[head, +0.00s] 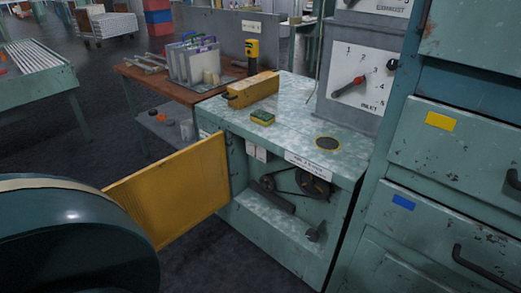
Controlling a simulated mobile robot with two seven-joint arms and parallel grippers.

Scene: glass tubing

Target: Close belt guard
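The belt guard (178,188) is a yellow ribbed panel. It stands wide open, swung out to the left from the left front edge of a green cabinet (258,217). The cabinet's front opening is uncovered, and a dark belt and pulley (312,184) show inside it. A shelf with a small dark part (316,232) lies below the belt. The guard's lower left corner is close to or behind a large dark rounded shape in the foreground. Neither of my grippers is in view.
The dark rounded shape (70,240) fills the lower left; I cannot tell what it is. Drawers (455,160) with handles stand close on the right. A yellow box (252,90) and a sponge (262,118) lie on the cabinet top. Floor shows in front of the cabinet.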

